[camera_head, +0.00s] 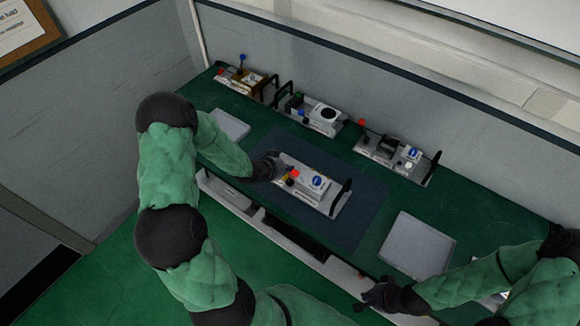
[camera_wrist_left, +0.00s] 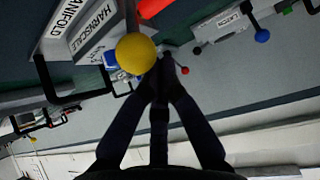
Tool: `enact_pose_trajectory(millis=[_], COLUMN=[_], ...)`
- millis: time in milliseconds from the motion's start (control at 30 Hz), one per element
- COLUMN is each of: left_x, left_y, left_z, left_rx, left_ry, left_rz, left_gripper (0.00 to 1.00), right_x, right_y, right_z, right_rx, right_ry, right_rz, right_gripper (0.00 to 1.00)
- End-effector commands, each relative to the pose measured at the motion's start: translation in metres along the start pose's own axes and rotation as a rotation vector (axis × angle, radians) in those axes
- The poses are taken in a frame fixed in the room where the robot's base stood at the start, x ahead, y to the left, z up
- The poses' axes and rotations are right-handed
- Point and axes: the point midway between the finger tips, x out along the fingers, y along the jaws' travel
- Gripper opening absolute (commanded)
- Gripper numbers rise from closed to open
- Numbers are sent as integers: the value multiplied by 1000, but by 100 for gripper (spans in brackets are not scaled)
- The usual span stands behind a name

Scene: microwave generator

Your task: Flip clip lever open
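A grey module plate (camera_head: 322,203) lies on the dark blue mat, with a red knob (camera_head: 295,173), a yellow knob (camera_head: 289,181), a white block with a blue round face (camera_head: 319,182) and a black handle at its right end. My left gripper (camera_head: 277,166) is at the plate's left end, close to the knobs. In the left wrist view its fingers (camera_wrist_left: 160,68) come together beside the yellow knob (camera_wrist_left: 136,54), with no gap seen between the tips. Which part is the clip lever, I cannot tell. My right gripper (camera_head: 376,293) is near the table's front edge, too small to read.
Three more modules stand along the back: one at the left (camera_head: 240,80), one in the middle (camera_head: 312,115) and one at the right (camera_head: 395,158). Grey trays lie left (camera_head: 230,124) and right (camera_head: 417,245) of the blue mat (camera_head: 364,212).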

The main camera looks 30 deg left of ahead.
Motion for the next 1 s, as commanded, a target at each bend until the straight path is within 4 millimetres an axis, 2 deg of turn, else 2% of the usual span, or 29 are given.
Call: enact_pose_trajectory(millis=[267,367,533,800,1000], left_x=[3,7,21,-40,-69], left_y=[4,5,8,5,5], left_z=[2,-5,-28,-26,-25], left_rx=[-2,0,1,-3,-2], left_ry=[-9,-7,0,0,0], left_rz=[7,7,2,-5,-4], left_gripper=[0,0,0,0,0], right_x=[0,2,6,0,-4], right_y=[0,1,2,0,-2], right_z=[0,0,0,0,0], right_rx=[0,0,0,0,0], right_ry=[0,0,0,0,0], right_rz=[0,0,0,0,0], right_gripper=[0,0,0,0,0])
